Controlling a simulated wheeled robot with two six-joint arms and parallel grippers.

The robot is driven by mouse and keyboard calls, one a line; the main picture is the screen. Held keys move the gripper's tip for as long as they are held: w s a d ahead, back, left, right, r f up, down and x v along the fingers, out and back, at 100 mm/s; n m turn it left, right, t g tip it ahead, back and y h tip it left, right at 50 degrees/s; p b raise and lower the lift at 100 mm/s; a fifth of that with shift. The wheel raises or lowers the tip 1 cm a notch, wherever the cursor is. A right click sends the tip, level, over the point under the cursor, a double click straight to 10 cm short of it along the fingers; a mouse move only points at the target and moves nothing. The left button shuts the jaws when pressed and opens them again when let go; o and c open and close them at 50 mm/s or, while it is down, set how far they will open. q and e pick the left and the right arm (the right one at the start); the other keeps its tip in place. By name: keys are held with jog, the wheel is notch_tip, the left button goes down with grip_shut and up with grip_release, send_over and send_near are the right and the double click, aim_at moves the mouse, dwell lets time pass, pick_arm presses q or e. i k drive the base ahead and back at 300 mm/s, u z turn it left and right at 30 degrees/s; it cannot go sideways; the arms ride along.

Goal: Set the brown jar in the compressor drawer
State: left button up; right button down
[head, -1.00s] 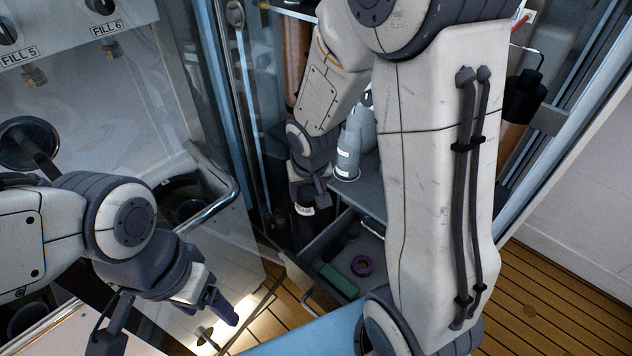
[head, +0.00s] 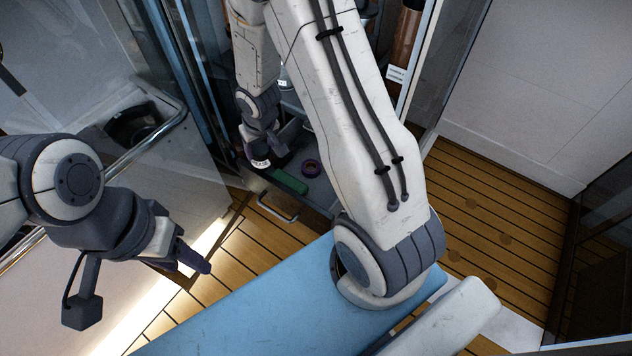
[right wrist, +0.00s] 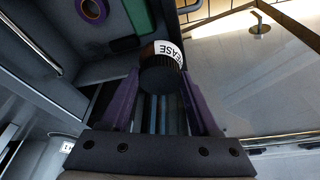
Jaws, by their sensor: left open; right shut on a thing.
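The brown jar (right wrist: 163,72), with a dark lid and a white label ending in "EASE", is between the purple fingers of my right gripper (right wrist: 162,95). In the head view its label (head: 260,164) shows just below my right gripper (head: 264,150), at the left side of the open drawer. The drawer (head: 316,195) holds a green block (head: 289,181) and a purple ring (head: 311,168). I cannot tell whether the jar touches the drawer. My left gripper (head: 193,262) is open and empty, well to the left and nearer me.
The drawer's handle (head: 277,208) faces the plank floor (head: 490,200). A blue surface (head: 260,310) lies in front, below my right arm.

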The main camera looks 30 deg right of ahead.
aim_at(323, 204)
jog(key=u, duration=0.65)
jog(key=k, duration=1.1)
jog(key=z, duration=0.6)
jog(key=i, duration=0.5)
